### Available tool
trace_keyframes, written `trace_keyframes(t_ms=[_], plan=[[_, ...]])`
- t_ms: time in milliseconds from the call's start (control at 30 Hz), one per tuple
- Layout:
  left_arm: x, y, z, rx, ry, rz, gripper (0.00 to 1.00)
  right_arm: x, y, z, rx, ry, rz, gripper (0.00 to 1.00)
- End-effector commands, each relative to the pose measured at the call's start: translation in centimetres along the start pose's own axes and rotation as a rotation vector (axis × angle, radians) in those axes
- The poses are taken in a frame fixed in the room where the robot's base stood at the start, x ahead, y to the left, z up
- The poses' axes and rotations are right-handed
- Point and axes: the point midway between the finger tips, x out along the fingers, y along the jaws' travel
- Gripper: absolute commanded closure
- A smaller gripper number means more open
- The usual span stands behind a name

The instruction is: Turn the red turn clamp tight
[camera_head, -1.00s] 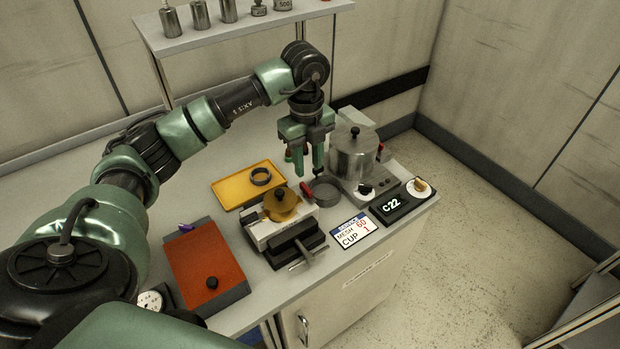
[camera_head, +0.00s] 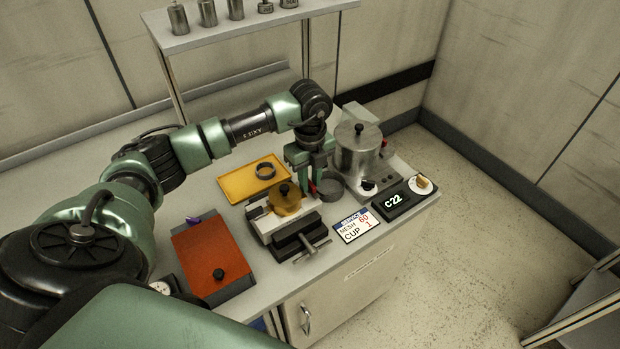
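The red turn clamp (camera_head: 312,187) is a small red piece beside the brass-coloured lidded cup (camera_head: 286,199), which sits in a vise-like holder (camera_head: 296,235). My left gripper (camera_head: 310,182) points down over the clamp, with its fingers apart and the red piece showing between them. I cannot tell whether the fingers touch it. The lower part of the clamp is partly hidden by the fingers. My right gripper is not in view.
A grey ring-shaped dish (camera_head: 330,188) and a metal pot (camera_head: 357,152) stand close on the right. A yellow tray (camera_head: 235,188) with a dark ring (camera_head: 266,170) lies behind left. An orange-topped box (camera_head: 208,252) stands left. A label card (camera_head: 356,227) and C22 display (camera_head: 396,203) lie in front right.

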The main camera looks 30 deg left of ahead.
Motion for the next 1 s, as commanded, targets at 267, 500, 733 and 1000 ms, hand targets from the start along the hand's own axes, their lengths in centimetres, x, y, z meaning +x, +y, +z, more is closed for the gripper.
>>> trace_keyframes(t_ms=[267,500,733,1000], plan=[[0.0,0.0,0.0,0.002,0.000,0.000,1.00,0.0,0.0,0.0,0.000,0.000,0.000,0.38],[0.0,-0.1,0.0,0.050,-0.001,-0.002,1.00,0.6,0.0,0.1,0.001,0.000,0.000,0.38],[0.2,0.0,0.1,0.192,-0.002,-0.002,1.00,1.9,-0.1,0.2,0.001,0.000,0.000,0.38],[0.2,-0.1,0.1,0.441,-0.002,-0.003,1.00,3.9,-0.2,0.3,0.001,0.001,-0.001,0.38]])
